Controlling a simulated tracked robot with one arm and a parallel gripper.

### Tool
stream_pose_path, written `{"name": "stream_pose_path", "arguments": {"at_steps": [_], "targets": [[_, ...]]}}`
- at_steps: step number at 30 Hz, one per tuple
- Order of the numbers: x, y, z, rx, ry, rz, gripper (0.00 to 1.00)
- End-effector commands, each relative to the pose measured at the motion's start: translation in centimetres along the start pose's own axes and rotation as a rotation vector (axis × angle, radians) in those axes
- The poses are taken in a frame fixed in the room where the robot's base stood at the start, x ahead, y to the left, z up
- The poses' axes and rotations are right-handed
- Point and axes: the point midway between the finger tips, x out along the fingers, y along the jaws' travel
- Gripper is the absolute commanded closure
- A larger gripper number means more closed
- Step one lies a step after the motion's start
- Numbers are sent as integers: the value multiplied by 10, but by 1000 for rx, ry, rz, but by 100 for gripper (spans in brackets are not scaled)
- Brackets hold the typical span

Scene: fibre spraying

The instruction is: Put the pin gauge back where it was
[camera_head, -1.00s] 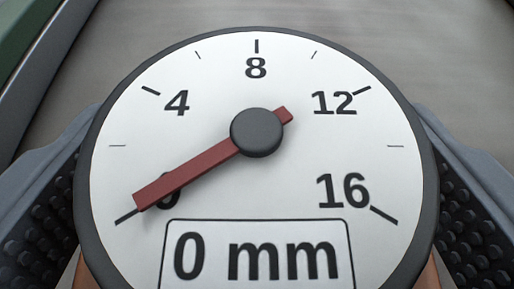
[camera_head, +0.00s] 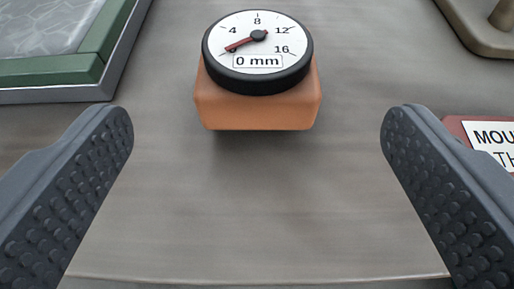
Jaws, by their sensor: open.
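The pin gauge (camera_head: 258,85) has an orange block body with a round white dial on top. Its red needle points at 0 and the dial reads "0 mm". It rests on the grey surface, upper middle of the view, with its underside hidden. My gripper (camera_head: 258,135) is open and empty. Its two dark studded fingers are wide apart, one on each side of the view. The gauge lies beyond the fingertips, roughly centred between them, and neither finger touches it.
A green-framed panel (camera_head: 95,60) with a grey edge lies at the upper left. A red-bordered sign (camera_head: 490,135) with partly cut-off text is at the right, behind the right finger. A brown base with a peg (camera_head: 490,35) is at the upper right. The surface between the fingers is clear.

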Motion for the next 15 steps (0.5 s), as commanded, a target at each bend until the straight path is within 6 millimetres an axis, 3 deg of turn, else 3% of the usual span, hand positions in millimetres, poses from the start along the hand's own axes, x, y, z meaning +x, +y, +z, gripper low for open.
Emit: {"name": "stream_pose_path", "arguments": {"at_steps": [6, 15], "targets": [[-18, 0, 2, 0, -3, 0, 17], [-22, 0, 1, 0, -2, 0, 17]]}}
